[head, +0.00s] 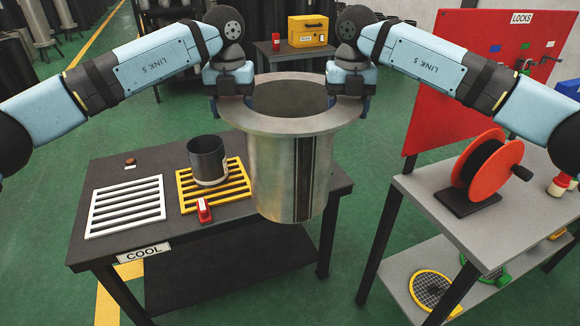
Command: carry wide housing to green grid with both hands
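The wide housing (272,175) is a large upright metal cylinder with a broad flange at its top and a dark open mouth. It appears held up in the air, its bottom overlapping the table's front edge in the picture. My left gripper (234,104) is at the left side of the flange and my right gripper (346,104) at the right side. Both appear shut on the flange, though the fingertips are partly hidden. I see no green grid on the table; the housing hides part of the tabletop.
The dark table (120,243) labelled COOL bears a white grid (126,205) and a yellow grid (240,192) with a dark cylinder (208,160) on it. A red object (204,211) is in front. A grey bench (440,205) with an orange reel (487,170) stands right, with floor between.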

